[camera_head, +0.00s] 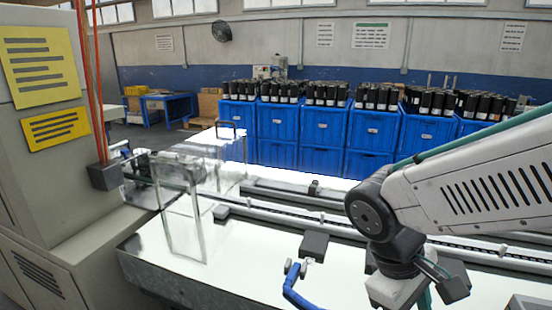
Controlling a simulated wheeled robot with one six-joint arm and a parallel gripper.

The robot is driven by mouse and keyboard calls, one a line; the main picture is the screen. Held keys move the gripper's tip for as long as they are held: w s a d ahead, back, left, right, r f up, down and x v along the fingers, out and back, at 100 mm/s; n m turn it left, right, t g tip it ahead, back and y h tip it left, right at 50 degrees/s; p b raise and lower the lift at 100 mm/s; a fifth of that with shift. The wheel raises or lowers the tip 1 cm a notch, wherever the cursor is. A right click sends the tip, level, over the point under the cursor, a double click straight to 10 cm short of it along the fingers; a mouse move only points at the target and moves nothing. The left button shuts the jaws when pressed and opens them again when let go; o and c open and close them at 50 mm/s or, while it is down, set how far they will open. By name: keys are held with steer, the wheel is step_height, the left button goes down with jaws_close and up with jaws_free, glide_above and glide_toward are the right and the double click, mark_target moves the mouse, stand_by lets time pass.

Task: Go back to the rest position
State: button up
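My white arm reaches in from the right edge, with a large dark round joint near the middle right. Below that joint, my wrist parts run down past the bottom edge of the picture. My gripper's fingers do not show, so what they hold, if anything, is hidden. The flow wrapper (215,272) has a bright, shiny top and a long conveyor track (290,206) running across it. My wrist is in front of the machine's right part in the picture.
A blue handle (297,290) is at the machine's near edge. A glassy guard (186,225) stands on its left part. Blue crates (322,125) with dark rolls stand behind. A grey cabinet (42,150) with yellow signs is at left. Open floor shows at back left.

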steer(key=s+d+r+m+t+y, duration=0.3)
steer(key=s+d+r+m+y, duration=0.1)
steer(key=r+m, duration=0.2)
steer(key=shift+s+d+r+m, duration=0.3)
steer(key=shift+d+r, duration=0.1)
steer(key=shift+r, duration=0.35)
